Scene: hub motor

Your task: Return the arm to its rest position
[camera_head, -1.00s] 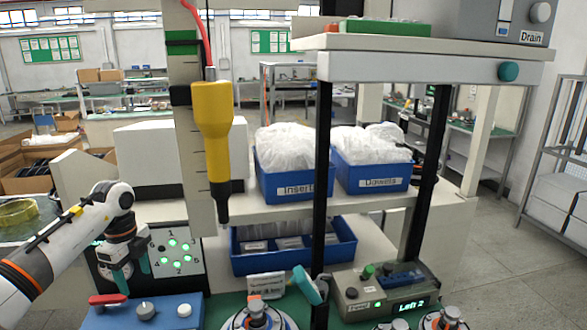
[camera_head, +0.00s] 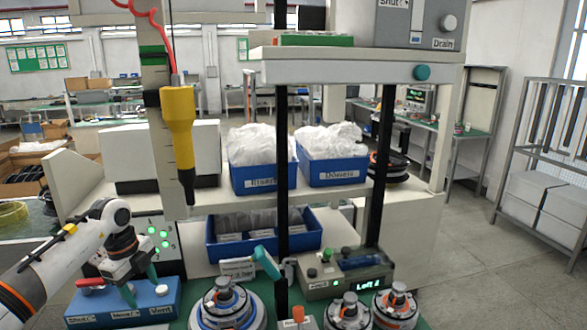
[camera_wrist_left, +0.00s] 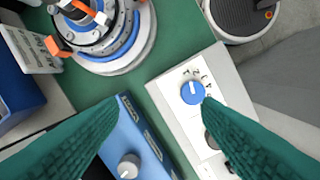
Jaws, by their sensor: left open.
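My left gripper (camera_head: 140,284) comes in from the left, with its teal fingers apart and nothing between them. In the head view it is in front of or over the blue control box (camera_head: 120,304); the gap between them is hard to judge. In the left wrist view the open fingers (camera_wrist_left: 162,100) frame part of that blue box (camera_wrist_left: 135,140) and the green mat (camera_wrist_left: 155,75). My right arm and gripper are not in view.
A hub motor with a blue ring (camera_head: 225,305) stands on the bench, with two smaller units to its right. Black posts, a hanging yellow screwdriver (camera_head: 178,130) and blue bins (camera_head: 262,178) stand nearby. A white box with a blue knob (camera_wrist_left: 192,91) shows in the wrist view.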

